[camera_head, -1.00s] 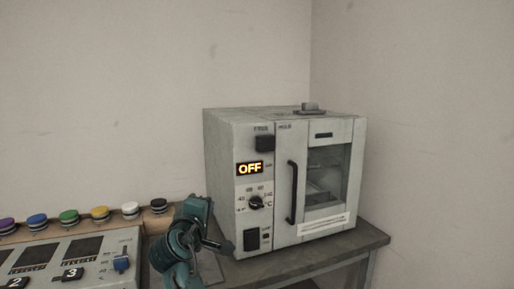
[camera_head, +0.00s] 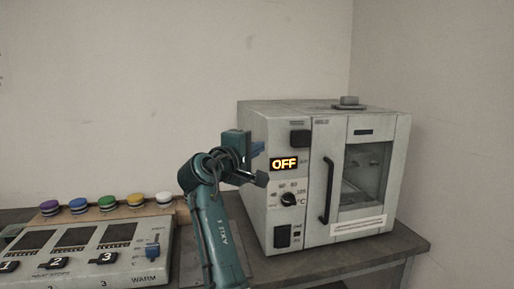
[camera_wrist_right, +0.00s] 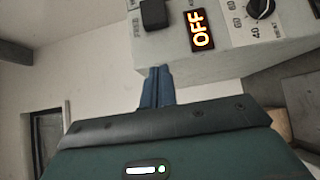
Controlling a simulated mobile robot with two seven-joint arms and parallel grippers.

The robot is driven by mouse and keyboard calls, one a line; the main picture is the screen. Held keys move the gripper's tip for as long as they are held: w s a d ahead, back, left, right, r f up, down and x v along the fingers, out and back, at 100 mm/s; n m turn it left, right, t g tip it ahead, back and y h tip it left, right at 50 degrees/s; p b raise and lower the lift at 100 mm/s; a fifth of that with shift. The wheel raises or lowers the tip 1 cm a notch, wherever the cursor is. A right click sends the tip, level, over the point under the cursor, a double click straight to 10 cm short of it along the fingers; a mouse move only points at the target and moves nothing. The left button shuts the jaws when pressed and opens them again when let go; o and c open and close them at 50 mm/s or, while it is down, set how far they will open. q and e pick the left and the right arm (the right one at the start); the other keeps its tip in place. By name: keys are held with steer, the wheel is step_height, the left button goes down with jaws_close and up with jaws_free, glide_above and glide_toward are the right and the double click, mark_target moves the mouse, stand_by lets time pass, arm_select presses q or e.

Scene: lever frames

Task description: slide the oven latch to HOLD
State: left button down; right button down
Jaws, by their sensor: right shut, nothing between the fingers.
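The oven (camera_head: 255,190) stands on a table at the right in the head view. Its latch looks to be the black block (camera_head: 300,138) high on the front, above the lit OFF display (camera_head: 284,163). It sits at the left, by FREE, with HOLD to its right. The wrist view shows the block (camera_wrist_right: 154,14) at the top, the label FREE beside it. My right gripper (camera_head: 259,149) is left of the oven front, near display height, apart from the block. Its blue fingers (camera_wrist_right: 157,86) are shut and empty. My left gripper is not in view.
The oven has a dial (camera_head: 289,199), a switch (camera_head: 283,236) and a door with a black handle (camera_head: 328,191). A control panel (camera_head: 130,255) with several coloured knobs behind it is at the left. The table (camera_head: 390,247) has a bare strip before the oven.

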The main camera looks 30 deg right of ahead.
mark_target(301, 139)
steer(key=p+x, duration=0.1)
steer(key=x, duration=0.5)
steer(key=shift+r, duration=0.15)
steer(key=d, duration=0.3)
steer(key=shift+s+d+p, duration=0.2)
steer(key=shift+s+p, duration=0.05)
steer(key=shift+p, duration=0.1)
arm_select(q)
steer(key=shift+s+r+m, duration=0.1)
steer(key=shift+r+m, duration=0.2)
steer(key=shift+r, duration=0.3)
arm_select(e)
steer(key=shift+s+d, duration=0.1)
steer(key=shift+d, duration=0.3)
steer(key=shift+d, duration=0.25)
steer(key=d+p, duration=0.1)
steer(key=s+d+p, duration=0.1)
steer(key=d, duration=0.1)
steer(key=shift+d, duration=0.25)
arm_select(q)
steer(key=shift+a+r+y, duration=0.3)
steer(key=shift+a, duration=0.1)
